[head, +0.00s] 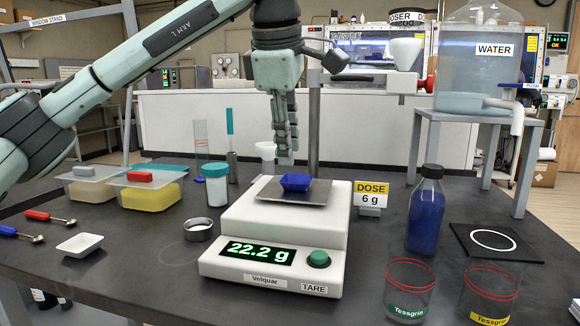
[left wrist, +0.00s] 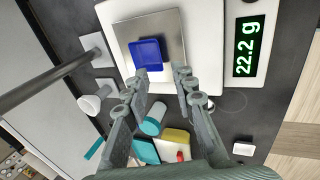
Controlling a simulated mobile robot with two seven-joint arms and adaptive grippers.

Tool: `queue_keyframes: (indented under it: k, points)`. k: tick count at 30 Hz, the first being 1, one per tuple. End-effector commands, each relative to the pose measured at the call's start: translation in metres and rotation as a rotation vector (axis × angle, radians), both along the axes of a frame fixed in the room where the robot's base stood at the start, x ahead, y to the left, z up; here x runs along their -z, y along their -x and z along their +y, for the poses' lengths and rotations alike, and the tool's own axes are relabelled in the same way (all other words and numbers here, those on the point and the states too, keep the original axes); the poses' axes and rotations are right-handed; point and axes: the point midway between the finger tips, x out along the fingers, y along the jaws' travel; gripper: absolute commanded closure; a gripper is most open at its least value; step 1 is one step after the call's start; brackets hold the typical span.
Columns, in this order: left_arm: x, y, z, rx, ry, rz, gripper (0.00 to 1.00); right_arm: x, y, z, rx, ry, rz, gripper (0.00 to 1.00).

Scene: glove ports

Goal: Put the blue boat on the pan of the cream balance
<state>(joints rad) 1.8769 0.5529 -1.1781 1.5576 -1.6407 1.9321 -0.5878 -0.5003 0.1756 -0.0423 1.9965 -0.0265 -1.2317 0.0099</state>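The blue boat (head: 295,183) sits on the metal pan (head: 320,193) of the cream balance (head: 284,228), whose green display reads 22.2 g. In the left wrist view the boat (left wrist: 147,54) rests on the square pan (left wrist: 174,34). My left gripper (head: 285,160) is just above and behind the boat in the head view, fingers pointing down. In the left wrist view its fingers (left wrist: 161,75) are spread apart with nothing between the tips, and the boat lies just past them. My right gripper is not in view.
A "DOSE 6 g" sign (head: 370,195), a blue bottle (head: 426,210) and two clear cups stand to the right. A dispenser spout hangs above right.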

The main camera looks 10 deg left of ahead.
Motion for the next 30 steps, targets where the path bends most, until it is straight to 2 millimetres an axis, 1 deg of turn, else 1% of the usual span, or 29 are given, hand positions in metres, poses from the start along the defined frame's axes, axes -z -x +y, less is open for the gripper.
queue_keyframes:
  k: [1, 3, 6, 9, 14, 30]
  points:
    - [-0.012, 0.003, 0.000, -0.001, 0.001, -0.004, 0.74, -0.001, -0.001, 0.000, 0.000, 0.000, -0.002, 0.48]
    - [-0.024, 0.009, 0.000, -0.001, 0.001, -0.002, 0.74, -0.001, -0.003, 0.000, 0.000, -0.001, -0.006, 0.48]
    - [-0.038, 0.014, 0.000, -0.001, 0.000, -0.002, 0.74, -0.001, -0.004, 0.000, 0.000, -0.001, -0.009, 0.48]
    - [-0.047, 0.018, 0.000, -0.001, 0.000, -0.001, 0.74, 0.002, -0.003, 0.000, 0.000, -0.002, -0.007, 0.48]
    - [-0.051, 0.020, -0.001, 0.000, 0.000, 0.001, 0.74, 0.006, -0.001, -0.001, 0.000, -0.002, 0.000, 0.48]
    - [-0.051, 0.020, 0.000, -0.001, 0.000, 0.000, 0.74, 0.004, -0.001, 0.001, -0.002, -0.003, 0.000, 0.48]
